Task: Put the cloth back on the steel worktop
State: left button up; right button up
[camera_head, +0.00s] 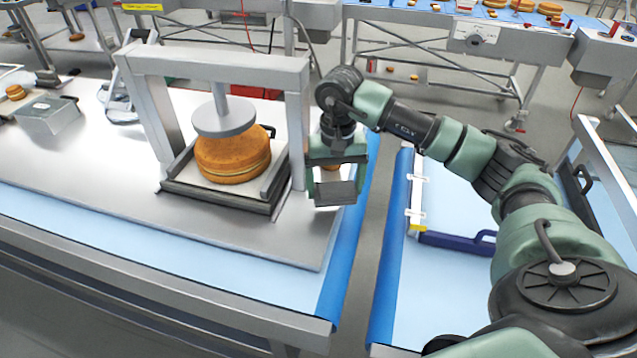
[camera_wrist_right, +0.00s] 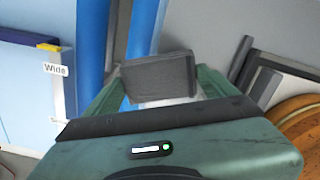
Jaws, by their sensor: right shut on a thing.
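My right gripper (camera_head: 335,188) hangs fingers-down over the right end of the steel worktop (camera_head: 235,228), just right of the press frame. It is shut on a small grey, block-shaped thing, which looks like the folded cloth (camera_wrist_right: 160,78). In the right wrist view this grey thing sits between the two green fingers. In the head view I cannot tell whether it touches the worktop. No other cloth is clear to see. My left gripper is not in view.
A steel press (camera_head: 225,62) stands on the worktop, with a round layered cake (camera_head: 232,155) on a dark tray under its plate. A blue strip edges the table, then a floor gap. Another table with a blue-handled tool (camera_head: 450,240) lies right. Bare worktop lies in front of the press.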

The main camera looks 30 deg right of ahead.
aim_at(319, 187)
jog(key=shift+w+a+r+p, duration=0.2)
jog(key=shift+w+a+p, duration=0.15)
jog(key=shift+w+a, duration=0.7)
jog(key=shift+w+a+f, duration=0.1)
jog(key=shift+w+a, duration=0.05)
jog(key=shift+w, duration=0.05)
notch_tip(319, 187, down, 3)
jog(key=shift+r+p, duration=0.1)
jog(key=shift+p, duration=1)
jog(key=shift+f, duration=0.4)
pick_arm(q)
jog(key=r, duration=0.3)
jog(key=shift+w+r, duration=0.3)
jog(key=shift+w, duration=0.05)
pick_arm(e)
jog(key=shift+f, duration=0.15)
jog(key=o, duration=1.1)
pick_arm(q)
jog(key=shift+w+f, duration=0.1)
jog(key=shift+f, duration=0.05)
